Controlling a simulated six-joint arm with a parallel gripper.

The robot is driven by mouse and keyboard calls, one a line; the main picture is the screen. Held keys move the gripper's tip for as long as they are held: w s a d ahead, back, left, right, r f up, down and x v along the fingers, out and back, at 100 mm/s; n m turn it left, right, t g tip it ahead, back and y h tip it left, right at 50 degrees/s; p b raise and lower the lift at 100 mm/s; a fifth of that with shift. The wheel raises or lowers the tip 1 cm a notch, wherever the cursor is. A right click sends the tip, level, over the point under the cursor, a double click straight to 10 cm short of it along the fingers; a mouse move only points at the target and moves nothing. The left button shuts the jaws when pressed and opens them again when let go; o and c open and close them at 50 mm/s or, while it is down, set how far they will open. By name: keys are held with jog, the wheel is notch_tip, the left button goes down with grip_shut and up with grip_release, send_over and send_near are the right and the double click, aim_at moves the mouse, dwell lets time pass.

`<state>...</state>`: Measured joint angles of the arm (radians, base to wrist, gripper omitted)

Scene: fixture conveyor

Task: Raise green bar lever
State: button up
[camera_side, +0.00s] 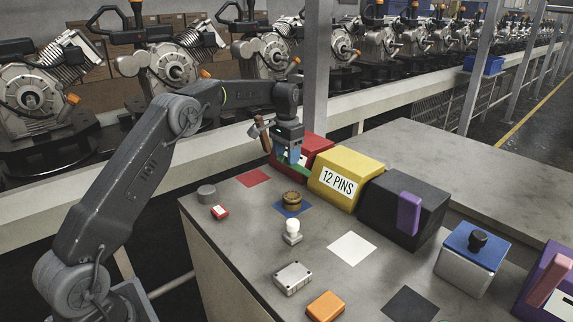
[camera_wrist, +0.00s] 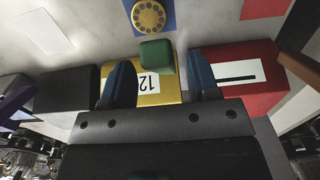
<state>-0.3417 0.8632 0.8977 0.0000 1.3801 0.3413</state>
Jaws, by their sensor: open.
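The green bar lever (camera_side: 298,170) shows partly in the side view, low at the front of the red box (camera_side: 319,143), partly hidden by my gripper (camera_side: 291,154). In the wrist view the lever's blocky green end (camera_wrist: 156,56) lies between the two blue fingertips of my gripper (camera_wrist: 160,63), with gaps on both sides. My gripper is open and points down at the lever. I cannot tell how far the lever is tilted.
The yellow "12 PINS" box (camera_side: 345,178) and black box with a purple lever (camera_side: 409,212) stand to the right. A brown bar (camera_side: 265,139) is left of my gripper. A round brown dial (camera_side: 292,198) and white knob (camera_side: 292,227) stand in front.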

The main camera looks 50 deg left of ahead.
aim_at(286, 164)
jog(key=shift+f, duration=1.85)
jog(key=shift+c, duration=0.4)
grip_shut()
